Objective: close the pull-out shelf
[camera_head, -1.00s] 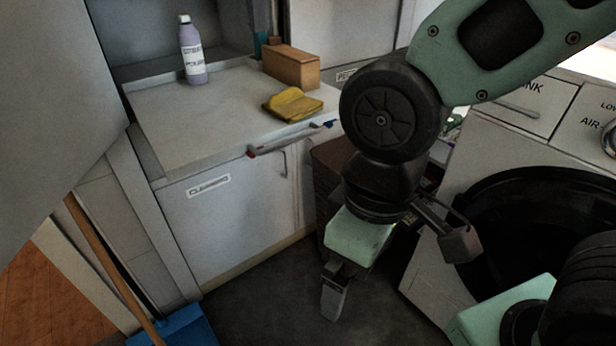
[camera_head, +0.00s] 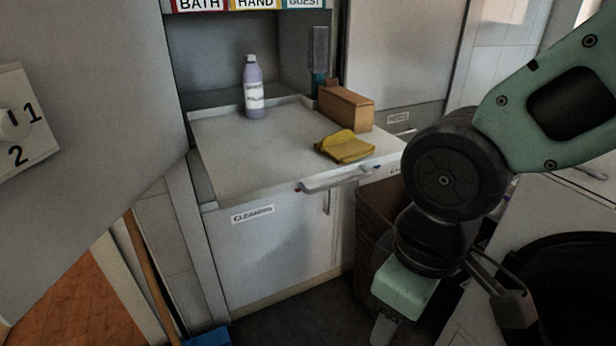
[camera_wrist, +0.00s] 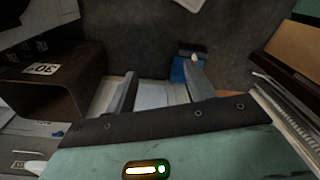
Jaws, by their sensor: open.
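The pull-out shelf (camera_head: 235,160) is a white flat board that sticks out over the white cupboard labelled for cleaning. Its white handle (camera_head: 336,179) runs along the front edge. A lavender bottle (camera_head: 254,92), a brown box (camera_head: 346,107) and a folded yellow cloth (camera_head: 345,147) rest on it. My gripper (camera_head: 446,317) hangs in front of and to the right of the shelf, lower than its handle and apart from it. In the wrist view my gripper (camera_wrist: 160,92) has its fingers spread with nothing between them, pointing toward the floor.
A brown bin (camera_head: 375,210) stands right of the cupboard. A machine with a round black opening (camera_head: 570,275) is at the right. A large grey panel (camera_head: 90,130) fills the left. A blue dustpan (camera_head: 208,337) lies on the floor. Dark floor (camera_head: 300,315) is free before the cupboard.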

